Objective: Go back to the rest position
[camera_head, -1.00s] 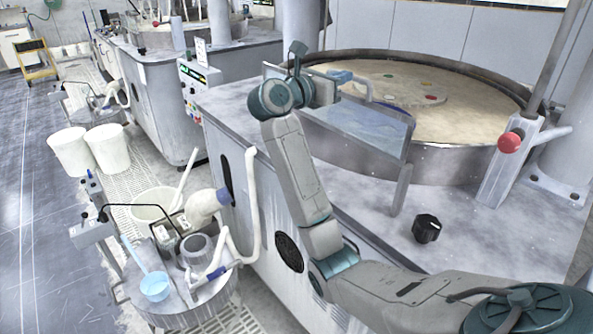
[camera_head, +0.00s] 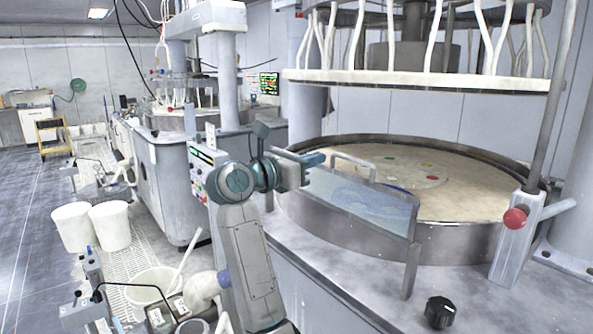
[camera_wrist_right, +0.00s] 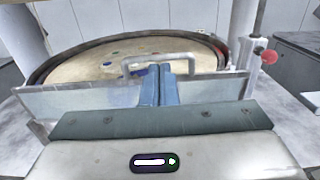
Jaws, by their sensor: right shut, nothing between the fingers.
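My right gripper (camera_head: 318,159) shows in the head view, its teal fingers beside the handle (camera_head: 354,162) of a clear splash panel. A small gap seems to lie between the fingertips and the handle. In the right wrist view the two blue fingers (camera_wrist_right: 158,72) are together with nothing between them, and the handle (camera_wrist_right: 160,58) shows just beyond them. The panel (camera_head: 372,200) stands upright at the near side of the round polishing platen (camera_head: 450,200). My left gripper is not in view.
A black knob (camera_head: 440,312) sits on the machine's grey top. A red ball-ended lever (camera_head: 514,218) stands at the right. A white upper plate (camera_head: 420,80) with hoses hangs above the platen. White buckets (camera_head: 110,226) stand on the floor at left, beside open aisle.

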